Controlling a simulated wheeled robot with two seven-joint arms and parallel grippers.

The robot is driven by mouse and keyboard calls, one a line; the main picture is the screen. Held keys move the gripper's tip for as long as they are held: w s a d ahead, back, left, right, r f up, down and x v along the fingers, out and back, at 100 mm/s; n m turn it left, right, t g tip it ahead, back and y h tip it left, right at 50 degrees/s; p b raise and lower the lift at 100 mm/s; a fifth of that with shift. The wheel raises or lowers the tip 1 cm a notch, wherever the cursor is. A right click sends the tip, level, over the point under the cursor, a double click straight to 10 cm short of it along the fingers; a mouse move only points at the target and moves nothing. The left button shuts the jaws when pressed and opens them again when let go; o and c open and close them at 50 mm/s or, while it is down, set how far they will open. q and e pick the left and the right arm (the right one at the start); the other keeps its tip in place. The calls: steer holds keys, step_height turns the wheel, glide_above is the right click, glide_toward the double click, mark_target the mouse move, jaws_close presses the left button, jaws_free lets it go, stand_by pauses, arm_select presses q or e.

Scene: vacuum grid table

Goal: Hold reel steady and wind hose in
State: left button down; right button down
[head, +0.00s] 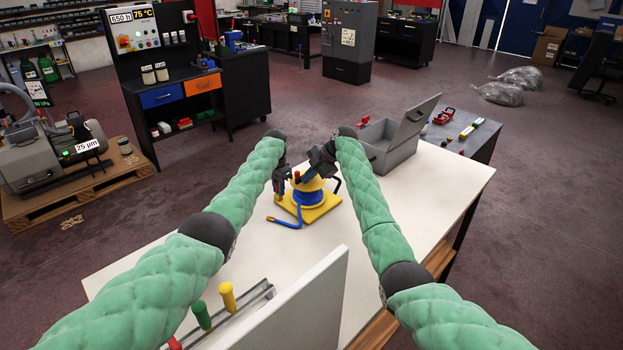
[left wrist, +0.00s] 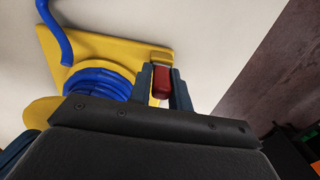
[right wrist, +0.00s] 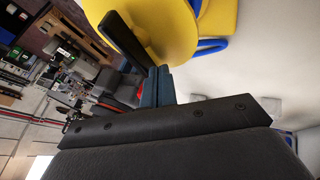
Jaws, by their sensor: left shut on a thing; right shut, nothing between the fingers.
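The hose reel (head: 309,183) stands on its yellow base plate (head: 325,210) on the white table. Blue hose (left wrist: 98,82) is wound on its drum, and a loose blue tail (head: 298,214) with a brass-coloured end lies towards the near left. My left gripper (left wrist: 163,86) is shut on a red grip (left wrist: 162,82) at the base plate's edge. My right gripper (right wrist: 159,86) is shut and empty beside the reel's yellow top disc (right wrist: 150,22). A black crank-like bar (right wrist: 124,38) is close to its fingertips; I cannot tell whether they touch. My arms partly hide the reel in the head view.
An open grey toolbox (head: 388,146) stands behind the reel to the right. A rack with green and yellow handles (head: 227,297) and a pale upright panel (head: 290,310) are at the near side. The table's right part (head: 440,195) is clear.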

mark_target(300, 178)
steer(key=shift+a+m+t, duration=0.3)
steer(key=shift+m+t, duration=0.3)
steer(key=shift+m, duration=0.3)
steer(key=shift+a+m+t+h, duration=0.35)
steer(key=shift+m+t, duration=0.25)
steer(key=shift+m, duration=0.3)
steer(key=shift+w+a+m+t+h, duration=0.15)
steer(key=shift+m+t+h, duration=0.4)
steer(key=shift+m, duration=0.55)
steer(key=shift+w+a, duration=0.15)
steer(key=shift+a, duration=0.15)
steer(key=shift+w+a+m+t, duration=0.15)
steer(key=shift+m+t, duration=0.2)
steer(key=shift+m, duration=0.25)
steer(key=m, duration=0.1)
steer(key=m+t+h, duration=0.1)
steer(key=shift+w+a+m+h, duration=0.1)
steer(key=shift+a+m+h, duration=0.15)
steer(key=shift+m+h, duration=0.05)
steer(key=m, duration=0.1)
steer(key=m+h, duration=0.1)
steer(key=m+t+h, duration=0.1)
steer(key=m, duration=0.1)
steer(key=shift+w+a, duration=0.15)
steer(key=shift+w, duration=0.15)
steer(key=shift+h, duration=0.3)
